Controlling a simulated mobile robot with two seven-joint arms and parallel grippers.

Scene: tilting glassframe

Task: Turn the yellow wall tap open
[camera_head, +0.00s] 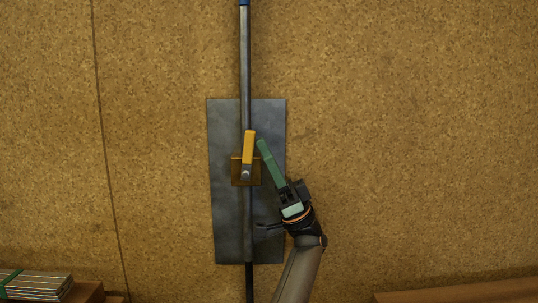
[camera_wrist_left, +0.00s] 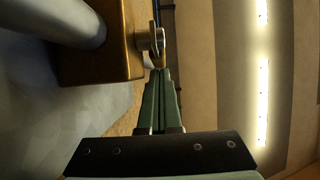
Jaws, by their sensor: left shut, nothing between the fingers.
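The yellow tap handle (camera_head: 249,147) points up, nearly in line with the pipe, leaning slightly right. Its pivot (camera_head: 245,174) sits on the brass tap body (camera_head: 237,173). My left gripper (camera_head: 262,143) has long green fingers, shut and empty, just right of the handle's upper part. The arm rises from below right of the tap. In the left wrist view the shut fingertips (camera_wrist_left: 160,72) are close to the tap, with the brass body (camera_wrist_left: 120,66) and the round pivot (camera_wrist_left: 150,39) at upper left. I cannot tell whether the fingers touch the handle. My right gripper is not in view.
A vertical pipe (camera_head: 245,70) runs through the tap, in front of a grey metal plate (camera_head: 223,200) on a cork-like wall (camera_head: 400,120). A banded stack of strips (camera_head: 38,285) lies at lower left and a wooden surface (camera_head: 470,293) at lower right. The wall right of the tap is clear.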

